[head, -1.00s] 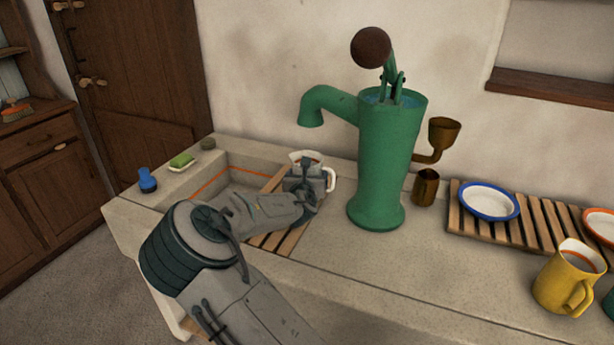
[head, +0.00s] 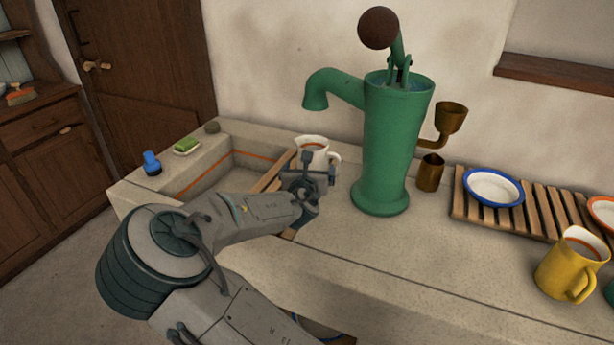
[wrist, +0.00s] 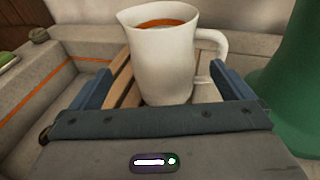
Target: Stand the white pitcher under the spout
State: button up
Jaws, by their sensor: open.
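The white pitcher (head: 314,152) stands upright on the wooden slats over the right end of the sink, below and about under the mouth of the green pump's spout (head: 316,103). In the wrist view the white pitcher (wrist: 164,65) shows an orange inside and its handle at the right. My gripper (head: 312,168) is in front of the pitcher. In the wrist view my gripper (wrist: 165,92) is open, with one blue finger low on each side of the pitcher. The pitcher's lower front is partly hidden by my gripper in the head view.
The green pump body (head: 390,150) stands close to the right of the pitcher. The stone sink (head: 215,170) lies to the left. A slatted rack (head: 540,212) with plates and a yellow pitcher (head: 570,268) are farther right. The front counter is clear.

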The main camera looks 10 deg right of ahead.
jog(key=shift+v, duration=2.35)
